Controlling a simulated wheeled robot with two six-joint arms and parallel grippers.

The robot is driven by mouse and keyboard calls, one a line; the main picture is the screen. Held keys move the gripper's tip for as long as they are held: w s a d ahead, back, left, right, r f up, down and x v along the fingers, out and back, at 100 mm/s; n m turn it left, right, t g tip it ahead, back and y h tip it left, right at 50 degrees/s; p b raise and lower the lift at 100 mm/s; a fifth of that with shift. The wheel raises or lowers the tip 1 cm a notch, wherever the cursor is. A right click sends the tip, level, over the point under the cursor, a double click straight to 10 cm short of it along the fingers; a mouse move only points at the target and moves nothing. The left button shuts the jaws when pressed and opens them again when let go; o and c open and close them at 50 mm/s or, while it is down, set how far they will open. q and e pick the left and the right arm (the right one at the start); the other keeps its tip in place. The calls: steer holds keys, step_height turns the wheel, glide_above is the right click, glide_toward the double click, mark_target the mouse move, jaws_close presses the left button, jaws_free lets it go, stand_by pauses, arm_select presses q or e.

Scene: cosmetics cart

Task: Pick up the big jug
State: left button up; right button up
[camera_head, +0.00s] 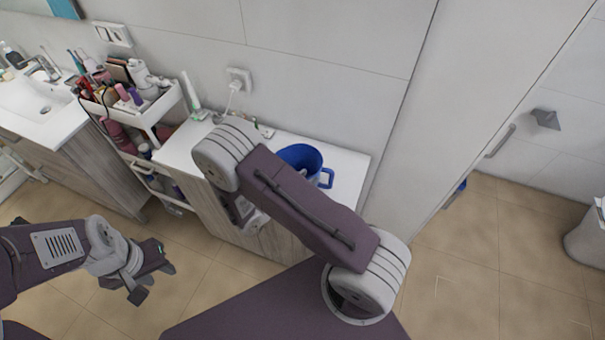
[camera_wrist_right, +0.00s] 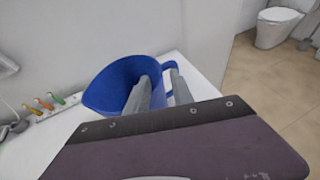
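The big blue jug (camera_head: 300,155) stands on the white countertop, partly hidden behind my right arm. Its handle (camera_head: 327,179) points right. In the right wrist view the jug (camera_wrist_right: 108,82) is just ahead of my right gripper (camera_wrist_right: 160,85). The two grey fingers are apart, with a strip of blue between them. One finger overlaps the jug's body and the other overlaps the handle area. I cannot tell whether they touch it. My left gripper (camera_head: 156,283) is open and empty, low over the floor at the left.
A white cart (camera_head: 150,115) full of cosmetics stands left of the counter (camera_head: 345,165), by the sink (camera_head: 38,100). A toothbrush holder (camera_wrist_right: 45,108) with coloured brushes is left of the jug. A wall partition (camera_head: 440,110) rises right of the counter.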

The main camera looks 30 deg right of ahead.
mark_target(318, 173)
steer(key=p+x, duration=0.2)
steer(key=x, duration=0.2)
steer(key=shift+d, duration=0.35)
steer(key=shift+w+d+f, duration=0.15)
steer(key=shift+d+f, duration=0.1)
steer(key=shift+d, duration=0.05)
steer(key=shift+w+d+f, duration=0.15)
steer(key=shift+d+f, duration=0.05)
steer(key=shift+f, duration=0.05)
steer(key=c, duration=0.6)
jaws_close()
